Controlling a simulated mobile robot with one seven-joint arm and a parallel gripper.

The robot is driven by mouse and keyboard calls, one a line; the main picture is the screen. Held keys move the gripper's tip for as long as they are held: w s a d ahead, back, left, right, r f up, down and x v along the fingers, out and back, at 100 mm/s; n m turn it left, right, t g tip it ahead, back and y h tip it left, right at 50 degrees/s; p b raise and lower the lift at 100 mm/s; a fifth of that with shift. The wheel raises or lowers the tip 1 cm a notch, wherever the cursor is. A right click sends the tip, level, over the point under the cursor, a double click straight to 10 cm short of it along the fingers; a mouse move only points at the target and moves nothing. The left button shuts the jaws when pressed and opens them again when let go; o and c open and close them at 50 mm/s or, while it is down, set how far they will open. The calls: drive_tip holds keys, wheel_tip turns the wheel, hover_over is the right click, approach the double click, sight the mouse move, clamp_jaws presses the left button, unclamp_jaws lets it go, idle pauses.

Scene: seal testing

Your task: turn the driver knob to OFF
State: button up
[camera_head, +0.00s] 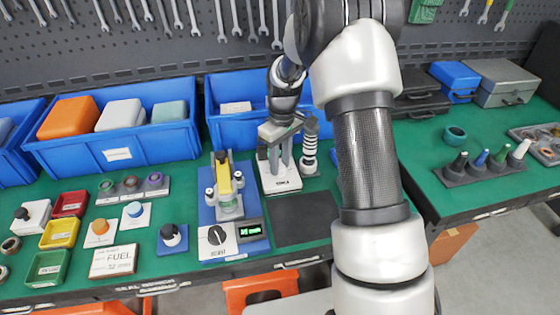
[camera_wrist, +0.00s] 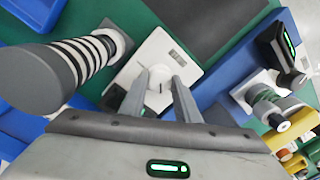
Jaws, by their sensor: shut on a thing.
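A pale round driver knob (camera_wrist: 160,76) sits on a white plate in the wrist view. My gripper (camera_wrist: 158,92) has one finger on either side of it and is shut on it. A small dark mark shows on the knob; I cannot tell which setting it points to. In the head view my gripper (camera_head: 279,168) reaches down over the white plate (camera_head: 280,185), and its fingers hide the knob. The printed label on the plate is too small to read.
A ribbed black-and-white cylinder (camera_head: 310,150) stands close right of my gripper; it looms large in the wrist view (camera_wrist: 70,68). A blue fixture with a yellow clamp (camera_head: 224,180) stands left. A black dial (camera_head: 216,236) and lit display (camera_head: 250,230) sit in front. Blue bins (camera_head: 110,150) line the back.

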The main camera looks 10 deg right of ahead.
sight(282, 165)
drive_tip(key=shift+m, duration=0.6)
drive_tip(key=o, duration=1.1)
drive_tip(key=shift+c, duration=0.2)
wheel_tip(282, 165, up, 18)
drive_tip(key=p, duration=0.2)
drive_tip(key=shift+w+d+f, duration=0.15)
drive_tip(key=shift+d+f, duration=0.1)
drive_tip(key=shift+d, duration=0.05)
